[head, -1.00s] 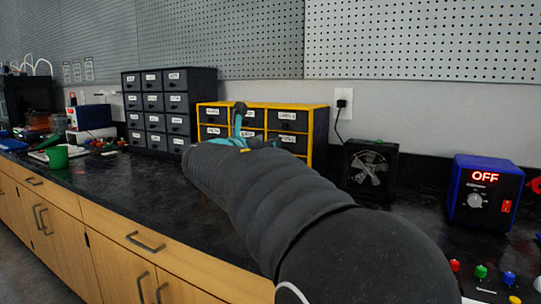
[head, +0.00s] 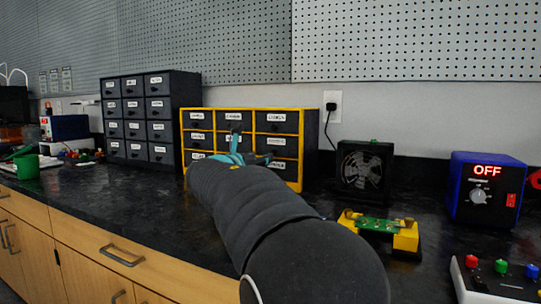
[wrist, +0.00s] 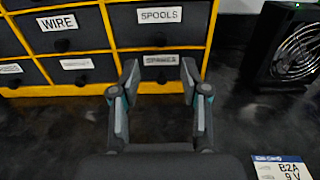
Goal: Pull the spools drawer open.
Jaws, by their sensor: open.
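The spools drawer (wrist: 160,22) is a dark drawer with a white SPOOLS label, in the right column of a yellow-framed cabinet. It looks closed, with its knob at its lower middle. In the head view it appears to be the middle right drawer (head: 292,144). A SPARES drawer (wrist: 160,76) lies directly below it. My gripper (wrist: 159,66) is open and empty, its two fingers pointing at the cabinet in front of the SPARES drawer, below the spools drawer. In the head view my gripper (head: 243,150) is partly hidden by my arm.
A black fan (head: 363,170) stands right of the cabinet, also at upper right in the wrist view. A green board on a yellow holder (head: 381,228) is on the dark counter. A dark drawer cabinet (head: 150,120) stands at left. A printed card (wrist: 284,167) lies at lower right.

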